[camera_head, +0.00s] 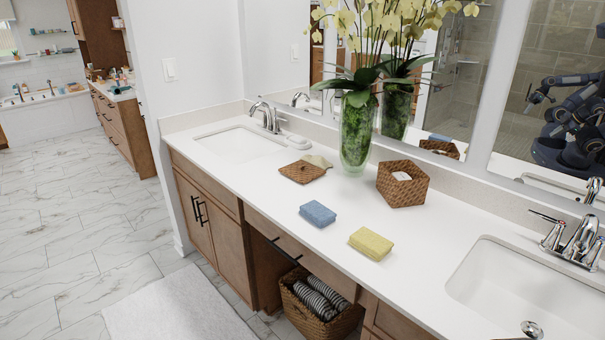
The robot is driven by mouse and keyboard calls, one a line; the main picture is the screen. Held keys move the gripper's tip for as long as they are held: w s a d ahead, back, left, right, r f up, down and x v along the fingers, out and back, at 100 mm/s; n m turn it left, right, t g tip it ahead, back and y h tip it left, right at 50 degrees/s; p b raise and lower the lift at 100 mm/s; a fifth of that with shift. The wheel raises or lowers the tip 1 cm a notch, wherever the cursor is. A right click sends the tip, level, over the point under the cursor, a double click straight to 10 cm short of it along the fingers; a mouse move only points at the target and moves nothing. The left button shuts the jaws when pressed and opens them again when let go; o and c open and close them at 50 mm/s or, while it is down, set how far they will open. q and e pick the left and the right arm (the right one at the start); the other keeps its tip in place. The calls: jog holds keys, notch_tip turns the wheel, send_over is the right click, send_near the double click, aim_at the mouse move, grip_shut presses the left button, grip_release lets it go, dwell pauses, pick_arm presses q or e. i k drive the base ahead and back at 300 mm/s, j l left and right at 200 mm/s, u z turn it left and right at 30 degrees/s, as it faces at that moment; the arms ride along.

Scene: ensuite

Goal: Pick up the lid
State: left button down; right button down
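A flat brown woven lid (303,172) lies on the white counter, left of the glass vase. A pale, leaf-like object (317,160) is at its back edge; I cannot tell whether it touches the lid. An open woven basket (402,184) of similar brown weave stands to the right of the vase, with something white inside. Neither of my grippers shows directly in the head view. A dark robot reflection (575,115) shows in the mirror at the right, but its gripper states cannot be read.
The tall glass vase (357,135) with yellow flowers stands behind, between lid and basket. Sinks (240,143) flank the counter (270,205). A towel basket (321,303) sits below.

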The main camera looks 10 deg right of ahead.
aim_at(301, 171)
jog(key=i+j+z, duration=0.2)
jog(key=i+j, duration=0.15)
jog(key=i, duration=0.25)
jog(key=i+j+z, duration=0.25)
jog(key=i+j, duration=0.15)
jog(key=i, duration=0.15)
jog(key=i+j+z, duration=0.2)
jog(key=i+j, duration=0.35)
jog(key=i+j+z, duration=0.2)
jog(key=i+j, duration=0.3)
jog(key=i+j+z, duration=0.2)
jog(key=i+j, duration=0.25)
jog(key=j, duration=0.35)
